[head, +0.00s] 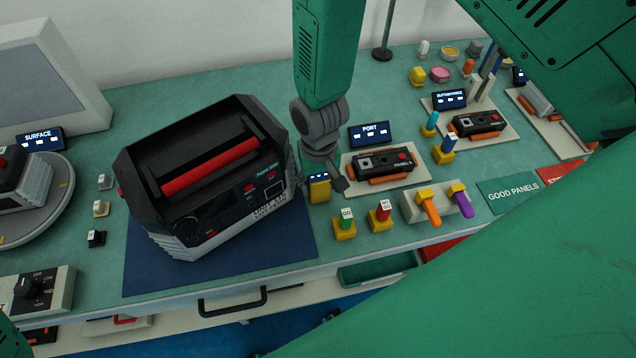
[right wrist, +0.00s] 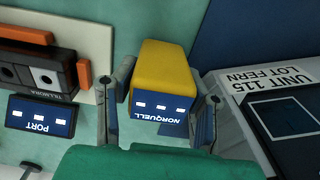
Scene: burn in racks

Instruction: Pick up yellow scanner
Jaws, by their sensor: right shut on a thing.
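The yellow scanner (head: 319,190) is a small yellow block with a dark blue screen. It stands at the right side of the large black-and-grey unit, on or just above the green bench; I cannot tell which. My right gripper (head: 321,179) reaches down from above and is shut on it. In the right wrist view the scanner (right wrist: 164,80) sits between the two grey fingers of the gripper (right wrist: 160,110), its screen reading NORQUELL. My left gripper is not in view.
The black-and-grey unit (head: 205,185) with a red handle bar stands close left on a blue mat (head: 140,262). A PORT display (head: 370,134) and a panel device (head: 383,163) are close right. Several yellow-based plugs stand in front, including a green one (head: 345,224) and a red one (head: 380,216).

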